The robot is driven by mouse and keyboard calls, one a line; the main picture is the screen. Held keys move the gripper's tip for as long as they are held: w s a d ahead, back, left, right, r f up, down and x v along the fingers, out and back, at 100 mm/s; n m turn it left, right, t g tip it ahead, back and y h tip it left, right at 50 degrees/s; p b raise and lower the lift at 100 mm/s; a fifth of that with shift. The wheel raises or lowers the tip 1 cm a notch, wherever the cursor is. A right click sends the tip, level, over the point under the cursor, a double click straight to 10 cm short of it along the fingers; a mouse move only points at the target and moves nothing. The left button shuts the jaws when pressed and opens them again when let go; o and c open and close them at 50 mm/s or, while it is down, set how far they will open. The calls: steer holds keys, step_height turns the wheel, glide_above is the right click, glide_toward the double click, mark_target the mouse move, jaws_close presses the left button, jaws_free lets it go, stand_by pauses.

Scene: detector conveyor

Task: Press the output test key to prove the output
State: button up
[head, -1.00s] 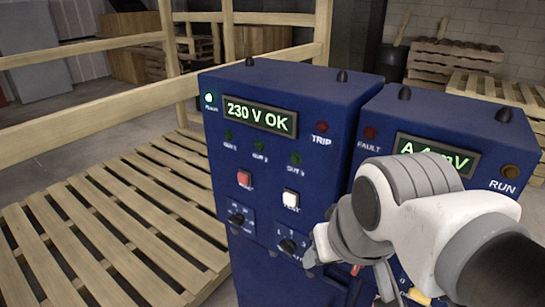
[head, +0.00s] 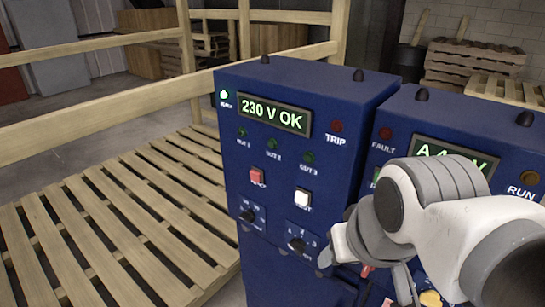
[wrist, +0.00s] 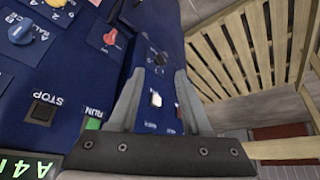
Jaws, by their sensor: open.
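The left blue unit (head: 230,175) shows a lit "230 V OK" display (head: 275,115). Below it are three dark green lamps, a red key (head: 257,175) and a white key (head: 303,197), whose small labels I cannot read surely. Two rotary knobs sit lower; the right one (head: 297,244) is near my arm. In the wrist view my gripper (wrist: 159,72) is open and empty, and the white key (wrist: 156,99) shows between its fingers, seemingly apart from them. In the head view my wrist hides the fingertips.
The right blue unit (head: 455,118) has a partly hidden display. Its black STOP key (wrist: 42,112), green RUN key (wrist: 92,124) and red-orange knob (wrist: 111,37) show in the wrist view. A wooden pallet platform (head: 110,225) with a rail (head: 90,110) stands left.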

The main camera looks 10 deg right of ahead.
jaws_close()
stand_by(0.3)
stand_by(1.6)
